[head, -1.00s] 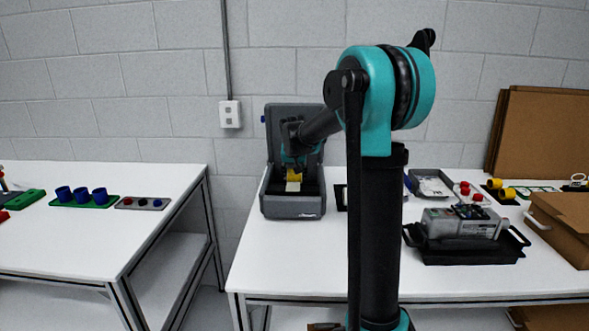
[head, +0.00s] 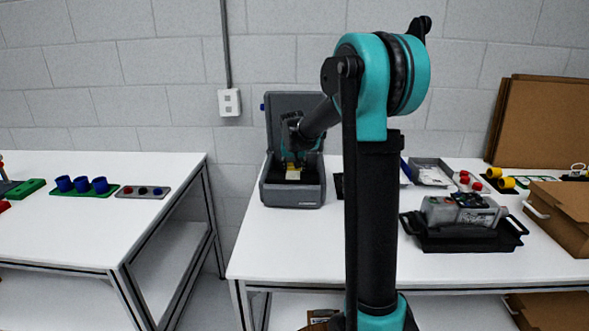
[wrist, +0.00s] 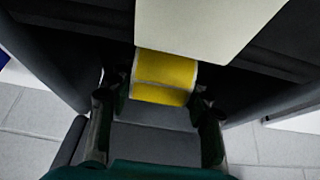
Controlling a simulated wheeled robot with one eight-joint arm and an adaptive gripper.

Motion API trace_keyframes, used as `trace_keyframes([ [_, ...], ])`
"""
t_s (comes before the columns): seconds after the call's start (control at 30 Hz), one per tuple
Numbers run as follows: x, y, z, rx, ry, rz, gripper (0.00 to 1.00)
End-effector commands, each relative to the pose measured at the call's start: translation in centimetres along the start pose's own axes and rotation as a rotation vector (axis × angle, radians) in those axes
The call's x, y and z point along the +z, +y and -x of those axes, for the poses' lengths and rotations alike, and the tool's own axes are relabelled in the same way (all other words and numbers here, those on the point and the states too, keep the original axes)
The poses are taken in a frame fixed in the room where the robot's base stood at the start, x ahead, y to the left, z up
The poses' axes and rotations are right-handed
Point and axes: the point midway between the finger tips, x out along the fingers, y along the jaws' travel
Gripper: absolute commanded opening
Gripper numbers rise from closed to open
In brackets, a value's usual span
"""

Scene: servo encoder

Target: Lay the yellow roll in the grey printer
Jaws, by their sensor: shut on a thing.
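The grey printer (head: 309,194) stands on the white table with its lid (head: 298,106) raised at the back. My gripper (head: 292,160) reaches down into its open bay. It is shut on the yellow roll (wrist: 165,78), with one dark finger at each side of the roll in the wrist view (wrist: 152,100). In the head view the roll (head: 293,167) shows only partly, low between the bay walls, with a pale strip in front of it. I cannot tell whether the roll touches the bay floor.
A black tray (head: 440,244) with a grey device stands on the right, near a brown box (head: 563,217). A grey bin (head: 432,165) and yellow parts stand behind. The table in front of the printer is clear. The left table (head: 75,233) holds blue cups.

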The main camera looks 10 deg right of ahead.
Motion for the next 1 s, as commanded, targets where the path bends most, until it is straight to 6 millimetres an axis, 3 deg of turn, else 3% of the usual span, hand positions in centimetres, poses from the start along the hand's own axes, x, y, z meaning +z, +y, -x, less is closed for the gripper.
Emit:
trace_keyframes([
  [0.07, 0.0, 0.0, 0.0, 0.0, 0.0, 0.0, 0.18],
  [0.1, 0.0, 0.0, 0.0, 0.0, 0.0, 0.0, 0.52],
  [0.3, 0.0, 0.0, 0.0, 0.0, 0.0, 0.0, 0.73],
  [0.67, 0.0, 0.0, 0.4, 0.0, 0.0, 0.0, 0.73],
  [0.83, 0.1, 0.0, 2.7, 0.0, 0.0, 0.001, 0.73],
  [1.0, 0.1, 0.0, 6.2, 0.0, 0.0, 0.001, 0.73],
])
